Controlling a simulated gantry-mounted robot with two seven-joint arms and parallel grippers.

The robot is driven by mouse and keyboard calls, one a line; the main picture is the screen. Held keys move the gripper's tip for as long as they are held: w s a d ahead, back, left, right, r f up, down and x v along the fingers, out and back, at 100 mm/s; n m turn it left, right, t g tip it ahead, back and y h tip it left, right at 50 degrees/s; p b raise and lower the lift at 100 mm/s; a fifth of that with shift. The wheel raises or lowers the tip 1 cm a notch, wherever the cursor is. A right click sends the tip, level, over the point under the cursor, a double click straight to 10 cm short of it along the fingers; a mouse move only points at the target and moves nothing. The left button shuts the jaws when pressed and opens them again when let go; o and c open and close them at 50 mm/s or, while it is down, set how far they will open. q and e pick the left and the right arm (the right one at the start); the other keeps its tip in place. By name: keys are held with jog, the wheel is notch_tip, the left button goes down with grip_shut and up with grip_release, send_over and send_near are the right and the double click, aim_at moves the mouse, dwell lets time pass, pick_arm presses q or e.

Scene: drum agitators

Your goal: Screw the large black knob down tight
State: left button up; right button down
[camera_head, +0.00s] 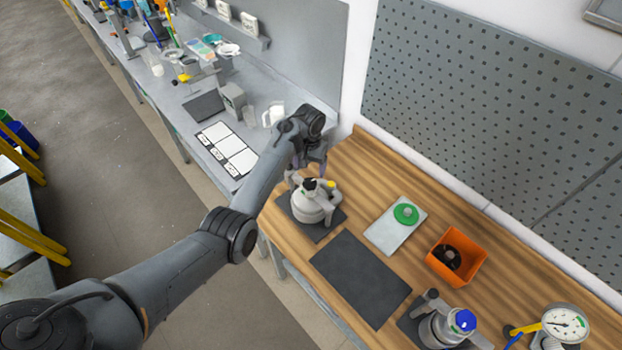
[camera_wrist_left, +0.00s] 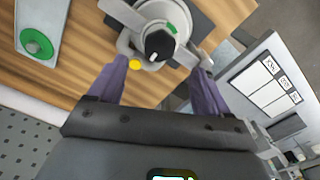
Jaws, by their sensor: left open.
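The large black knob (camera_head: 310,184) sits on top of a grey-white drum agitator (camera_head: 310,208) on a dark mat at the left end of the wooden bench. In the left wrist view the knob (camera_wrist_left: 159,44) has a white mark and lies ahead of my fingertips. A small yellow part (camera_wrist_left: 134,64) is beside it. My left gripper (camera_head: 312,170) is above and behind the agitator. Its purple fingers (camera_wrist_left: 160,66) are spread wide, empty, with the knob between their lines and apart from both. Whether the knob is fully down cannot be told. My right gripper is out of view.
An empty dark mat (camera_head: 360,278), a pale plate (camera_head: 385,237) with a green knob (camera_head: 406,214), and an orange bin (camera_head: 470,268) holding black parts are to the right. A blue-knobbed agitator (camera_head: 440,330) and a gauge (camera_head: 566,323) stand further right. A pegboard (camera_head: 490,110) backs the bench.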

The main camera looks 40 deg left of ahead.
aim_at(310, 182)
pick_arm(q)
notch_tip(310, 182, down, 8)
jog(key=shift+r, duration=0.25)
jog(key=c, duration=1)
jog(key=shift+c, duration=0.2)
